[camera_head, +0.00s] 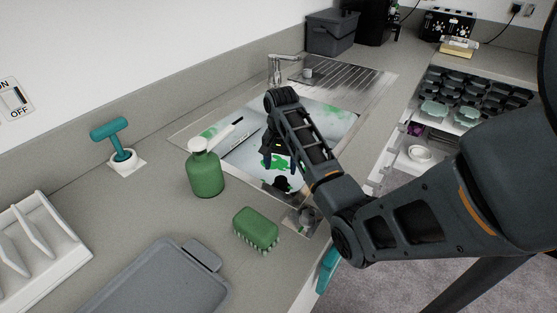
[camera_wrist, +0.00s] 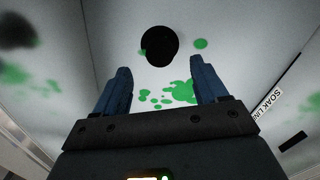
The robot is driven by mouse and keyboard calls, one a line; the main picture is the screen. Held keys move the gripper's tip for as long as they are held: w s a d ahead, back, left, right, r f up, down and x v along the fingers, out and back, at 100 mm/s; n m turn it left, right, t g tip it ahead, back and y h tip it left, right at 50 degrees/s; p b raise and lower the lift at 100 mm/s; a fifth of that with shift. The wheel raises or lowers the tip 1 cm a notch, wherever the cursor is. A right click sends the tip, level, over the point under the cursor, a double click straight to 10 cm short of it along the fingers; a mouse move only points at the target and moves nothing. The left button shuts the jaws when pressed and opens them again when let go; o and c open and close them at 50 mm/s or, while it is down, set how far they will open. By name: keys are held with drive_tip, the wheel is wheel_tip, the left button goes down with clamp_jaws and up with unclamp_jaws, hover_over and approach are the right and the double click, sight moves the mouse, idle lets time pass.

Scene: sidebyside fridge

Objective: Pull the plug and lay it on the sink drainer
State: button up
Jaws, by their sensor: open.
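A round black disc, apparently the plug (camera_wrist: 160,46), lies on the pale sink floor in the wrist view, just beyond my fingertips. My gripper (camera_wrist: 160,70) is open and empty, its two blue fingers apart with the disc ahead of the gap. No contact shows. In the head view my gripper (camera_head: 279,160) reaches down into the sink basin (camera_head: 330,118). A dark patch shows near it there, but I cannot tell whether it is the plug.
Green and dark stains mark the basin. The tap (camera_head: 278,68) stands at the basin's back edge. A green bottle (camera_head: 205,172) and green brush (camera_head: 256,228) stand on the counter left and in front. A small cup (camera_head: 307,73) stands at the drainer's left edge. An open dish rack (camera_head: 450,110) is at right.

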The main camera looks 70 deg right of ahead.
sight(280, 180)
drive_tip(key=shift+f, duration=3.85)
drive_tip(key=shift+c, duration=0.3)
drive_tip(key=c, duration=1.1)
drive_tip(key=shift+c, duration=0.2)
drive_tip(key=shift+r, duration=0.15)
drive_tip(key=shift+r+p, duration=0.75)
drive_tip(key=shift+r, duration=0.05)
drive_tip(key=shift+r, duration=0.2)
drive_tip(key=shift+r, duration=1.9)
